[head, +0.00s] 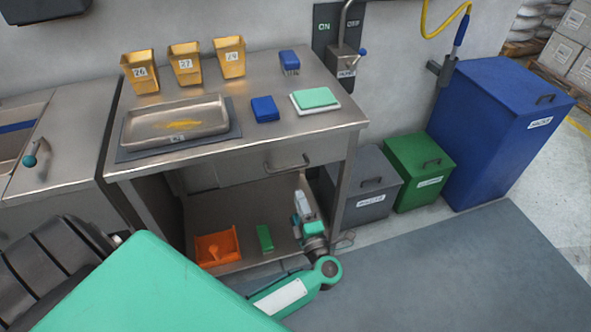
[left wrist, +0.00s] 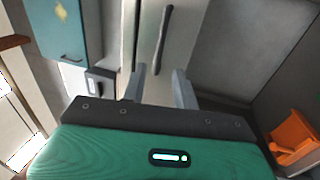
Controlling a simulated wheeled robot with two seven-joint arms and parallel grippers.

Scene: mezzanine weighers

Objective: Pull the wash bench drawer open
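The wash bench drawer (head: 244,170) is set under the right part of the steel bench top and looks shut. Its bar handle (head: 288,166) is on its front. In the left wrist view the dark handle (left wrist: 163,40) stands out from a pale front, beyond the fingertips. My left gripper (head: 303,186) is below the handle, near the bench's right front leg. In the left wrist view its two fingers (left wrist: 158,82) are apart with nothing between them, and the handle is clear of them. My right gripper is in neither view.
The bench top (head: 335,121) holds a tray, several yellow tubs, blue brushes and a green-topped block. An orange scoop (head: 217,247) and a green block (head: 265,238) lie on the lower shelf. Grey, green and blue bins (head: 500,135) stand right. Grey floor matting in front is clear.

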